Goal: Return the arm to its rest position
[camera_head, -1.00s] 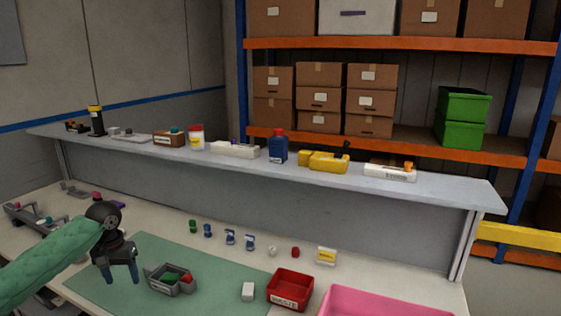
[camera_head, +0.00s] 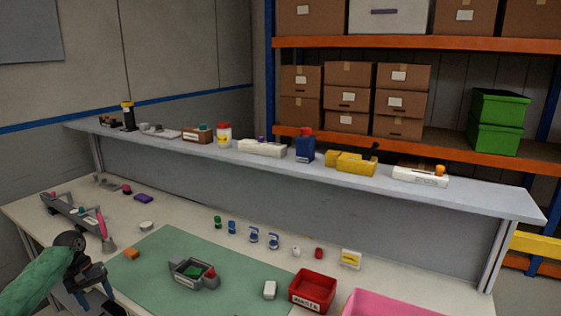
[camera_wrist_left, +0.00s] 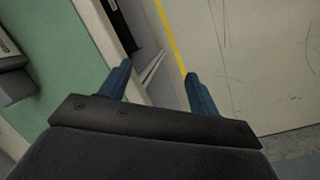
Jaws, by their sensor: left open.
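My left gripper (camera_head: 94,288) is at the lower left in the head view, its arm in a green sleeve. Its two blue fingers are apart with nothing between them. It is left of the green mat (camera_head: 150,258), near the table's front edge. In the left wrist view the open fingers (camera_wrist_left: 158,70) point over the table edge, with the mat at left and part of a grey thing (camera_wrist_left: 14,75) at far left. The grey module (camera_head: 180,277) with green and red parts sits on the mat, apart from the gripper. My right gripper is not in view.
A red waste bin (camera_head: 313,290), a white block (camera_head: 270,289) and a pink tray (camera_head: 390,303) are right of the module. Several small parts line the table behind the mat. A grey rack (camera_head: 65,212) is at left. A long shelf (camera_head: 350,180) crosses the back.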

